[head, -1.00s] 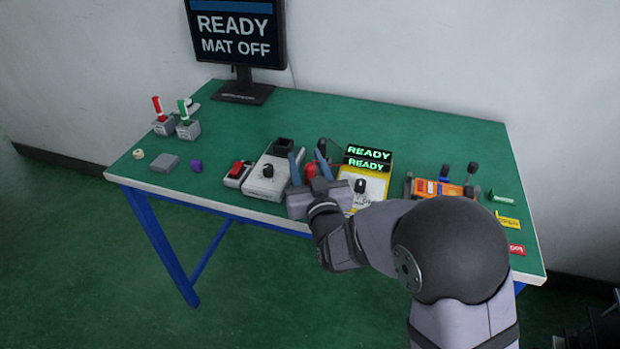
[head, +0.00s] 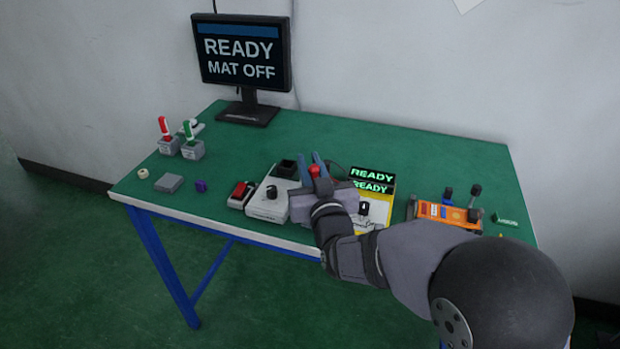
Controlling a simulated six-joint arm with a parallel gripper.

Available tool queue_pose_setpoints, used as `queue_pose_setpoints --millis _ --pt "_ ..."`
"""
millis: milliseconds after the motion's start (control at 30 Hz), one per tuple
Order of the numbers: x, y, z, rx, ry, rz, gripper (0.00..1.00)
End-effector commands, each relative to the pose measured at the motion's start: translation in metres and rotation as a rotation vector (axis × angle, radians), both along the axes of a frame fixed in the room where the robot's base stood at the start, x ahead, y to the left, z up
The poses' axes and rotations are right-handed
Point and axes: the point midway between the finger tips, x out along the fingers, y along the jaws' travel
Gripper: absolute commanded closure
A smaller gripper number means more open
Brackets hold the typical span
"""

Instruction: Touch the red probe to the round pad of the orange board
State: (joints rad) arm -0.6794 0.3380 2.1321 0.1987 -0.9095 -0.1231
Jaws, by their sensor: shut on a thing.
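My gripper (head: 313,164) is over the middle of the table, with its two blue fingers close together. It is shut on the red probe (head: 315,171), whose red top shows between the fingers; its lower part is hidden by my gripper. The orange board (head: 447,212) lies to the right, well apart from my gripper, with dark upright knobs on it. Its round pad is too small to tell, and my arm covers part of the board's near side.
A yellow unit (head: 374,201) with green READY displays stands right of my gripper, between it and the board. A grey-white box (head: 268,203) is on the left. A monitor (head: 241,58) reads READY, MAT OFF. The table behind the displays is clear.

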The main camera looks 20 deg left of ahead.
Motion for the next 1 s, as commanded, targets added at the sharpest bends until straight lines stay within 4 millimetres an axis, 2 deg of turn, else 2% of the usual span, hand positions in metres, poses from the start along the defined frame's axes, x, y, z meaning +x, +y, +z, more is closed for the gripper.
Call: queue_pose_setpoints --millis 33,200,467,633,767,867,1000 --pt "0.0 0.0 0.011 0.003 -0.004 0.0 1.0" --pt "0.0 0.0 0.033 0.002 -0.003 0.0 1.0" --pt "0.0 -0.001 0.044 -0.001 0.0 -0.001 1.0" --pt "0.008 -0.012 0.051 -0.001 0.0 -0.024 1.0" --pt "0.025 -0.036 0.058 -0.002 0.001 -0.073 1.0" --pt "0.042 -0.064 0.061 -0.003 0.003 -0.129 1.0" --pt "0.068 -0.117 0.058 -0.004 0.006 -0.227 1.0"
